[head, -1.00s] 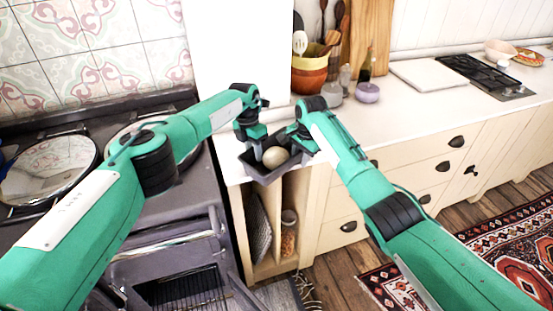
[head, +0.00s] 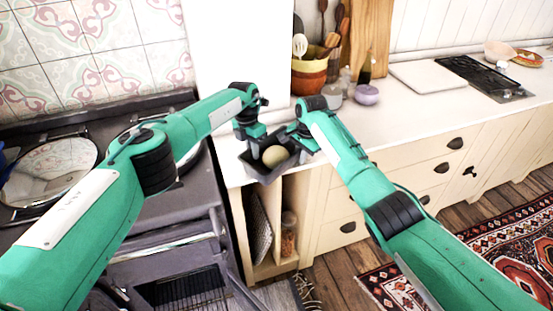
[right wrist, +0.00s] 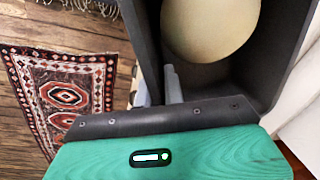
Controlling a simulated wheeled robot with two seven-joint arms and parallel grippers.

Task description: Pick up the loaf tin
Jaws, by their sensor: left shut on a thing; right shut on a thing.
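The loaf tin (head: 267,175) is a dark grey open box at the front corner of the white worktop, in the head view. A round, pale yellow-green thing (head: 276,155) lies inside it. My left gripper (head: 254,148) is shut on the tin's left wall. My right gripper (head: 301,146) is shut on the opposite wall. In the right wrist view, a grey finger of my right gripper (right wrist: 174,84) is at the tin's dark wall (right wrist: 148,45), beside the round thing (right wrist: 208,25). The tin's underside is hidden, so I cannot tell whether it touches the worktop.
The dark stove (head: 190,225) stands left of the worktop (head: 390,115). An orange-and-green utensil pot (head: 308,77), a purple jar (head: 366,94) and a pale board (head: 428,75) stand further back. The worktop between them and my right arm is clear. A patterned rug (head: 500,245) lies on the floor.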

